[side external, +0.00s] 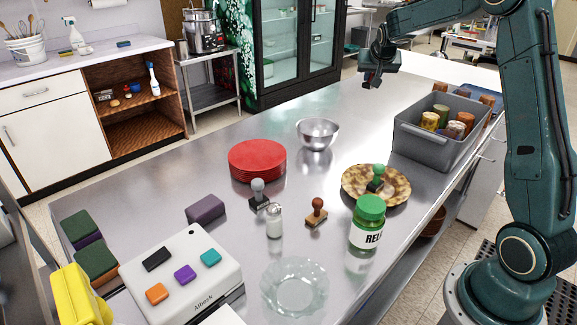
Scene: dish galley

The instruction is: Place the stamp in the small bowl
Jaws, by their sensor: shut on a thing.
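Three stamps are in view. One with a grey knob handle (258,190) stands on the steel counter beside the red plates. One with a red-brown handle (316,210) stands near the counter's middle. One with a green handle (377,175) stands in a brown patterned dish (352,187). A small metal bowl (318,133) stands further back, and its visible inside looks empty. My gripper (371,82) is high above the far part of the counter, right of and beyond the metal bowl. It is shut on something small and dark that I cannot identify.
A stack of red plates (257,158), a shaker (274,222), a green-lidded jar (367,226) and a clear glass dish (295,287) stand around the stamps. A grey bin of jars (428,147) is at the right. The counter between bowl and bin is clear.

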